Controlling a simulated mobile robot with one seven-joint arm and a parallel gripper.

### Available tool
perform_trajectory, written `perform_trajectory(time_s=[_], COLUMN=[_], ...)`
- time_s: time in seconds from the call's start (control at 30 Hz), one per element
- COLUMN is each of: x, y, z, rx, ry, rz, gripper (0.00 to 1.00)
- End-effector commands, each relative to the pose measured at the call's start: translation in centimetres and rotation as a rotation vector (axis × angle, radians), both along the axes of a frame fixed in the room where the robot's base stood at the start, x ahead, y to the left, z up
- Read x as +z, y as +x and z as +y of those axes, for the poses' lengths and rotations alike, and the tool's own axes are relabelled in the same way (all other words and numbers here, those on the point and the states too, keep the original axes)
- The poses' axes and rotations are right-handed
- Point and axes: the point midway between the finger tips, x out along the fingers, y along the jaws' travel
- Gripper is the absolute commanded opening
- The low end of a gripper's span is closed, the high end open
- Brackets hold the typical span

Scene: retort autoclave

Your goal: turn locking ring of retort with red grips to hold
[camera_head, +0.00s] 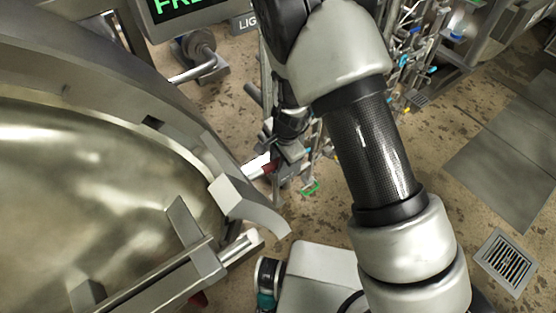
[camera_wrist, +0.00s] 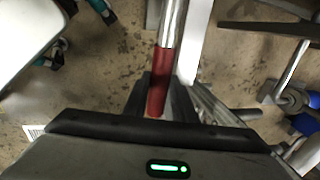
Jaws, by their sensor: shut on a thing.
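The big round metal retort door (camera_head: 90,190) fills the left of the head view. The locking ring (camera_head: 165,100) curves around its edge. A bar handle with a red grip (camera_head: 269,168) sticks out to the right of the ring. In the wrist view the red grip (camera_wrist: 158,85) sits on a silver bar, between the two dark fingers. My gripper (camera_wrist: 160,100) is shut on this red grip. In the head view my gripper (camera_head: 283,160) is partly hidden by my own arm. A second red grip (camera_head: 198,299) shows at the bottom, mostly covered by a metal bracket.
A dark display with green letters (camera_head: 182,6) is at the top. A metal pipe fitting (camera_head: 198,55) stands beyond the ring. Racks with coloured parts (camera_head: 410,60) are at the upper right. The speckled floor has a drain grate (camera_head: 507,262) and free room at the right.

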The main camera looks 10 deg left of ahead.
Motion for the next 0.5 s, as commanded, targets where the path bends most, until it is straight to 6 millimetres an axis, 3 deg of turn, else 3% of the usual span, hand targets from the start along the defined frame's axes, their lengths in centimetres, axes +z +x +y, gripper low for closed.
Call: perform_trajectory(time_s=[0.03,0.1,0.5], x=[-2.1,-4.0,-13.5], y=[-0.3,-0.5,-2.0], z=[0.0,0.1,1.2], rx=[0.000,-0.001,0.003], ry=[0.003,0.013,0.090], rz=[0.014,0.028,0.123], gripper=[0.00,0.00,0.00])
